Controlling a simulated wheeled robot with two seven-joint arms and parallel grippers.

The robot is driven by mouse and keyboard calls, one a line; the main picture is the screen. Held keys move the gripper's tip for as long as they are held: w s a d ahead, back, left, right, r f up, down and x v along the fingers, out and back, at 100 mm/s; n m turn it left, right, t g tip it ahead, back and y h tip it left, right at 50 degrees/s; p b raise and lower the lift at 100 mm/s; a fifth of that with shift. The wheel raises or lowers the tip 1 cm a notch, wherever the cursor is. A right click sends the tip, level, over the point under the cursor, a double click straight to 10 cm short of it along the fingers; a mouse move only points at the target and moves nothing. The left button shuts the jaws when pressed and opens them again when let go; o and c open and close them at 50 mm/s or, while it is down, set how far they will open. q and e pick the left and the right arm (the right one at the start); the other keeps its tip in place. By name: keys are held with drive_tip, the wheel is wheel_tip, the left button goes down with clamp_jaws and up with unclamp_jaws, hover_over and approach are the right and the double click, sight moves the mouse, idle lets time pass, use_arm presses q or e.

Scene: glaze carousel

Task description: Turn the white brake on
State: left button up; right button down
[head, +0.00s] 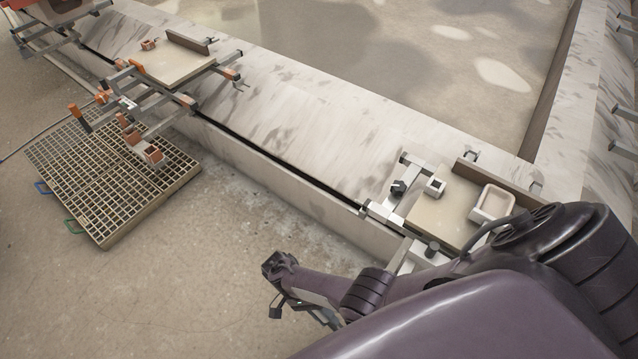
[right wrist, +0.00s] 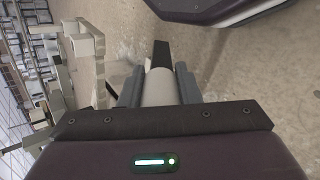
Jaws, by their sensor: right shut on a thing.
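My right gripper (head: 277,304) is low over the floor in the head view, to the left of the white-clamped station (head: 385,212). In the right wrist view its two grey fingers (right wrist: 159,88) are shut on a pale, rounded bar, which looks like the white brake's handle (right wrist: 159,92). A dark piece (right wrist: 161,55) shows just beyond the bar. My arm hides part of the station's near side in the head view, so how the bar joins it cannot be seen. My left gripper is not in view.
The white station carries a beige board (head: 436,220) and a pale square dish (head: 492,204). A second station with orange-tipped bars (head: 180,62) stands at upper left, near a floor grating (head: 85,180). A long stone ledge (head: 290,120) runs between them. The floor at lower left is clear.

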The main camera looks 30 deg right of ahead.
idle(0.4)
drive_tip(key=c, duration=1.1)
unclamp_jaws()
drive_tip(key=shift+o, duration=0.2)
drive_tip(key=v, duration=0.7)
drive_tip(key=shift+w, duration=0.4)
drive_tip(key=shift+s+a+r, duration=0.1)
drive_tip(key=shift+a, duration=0.05)
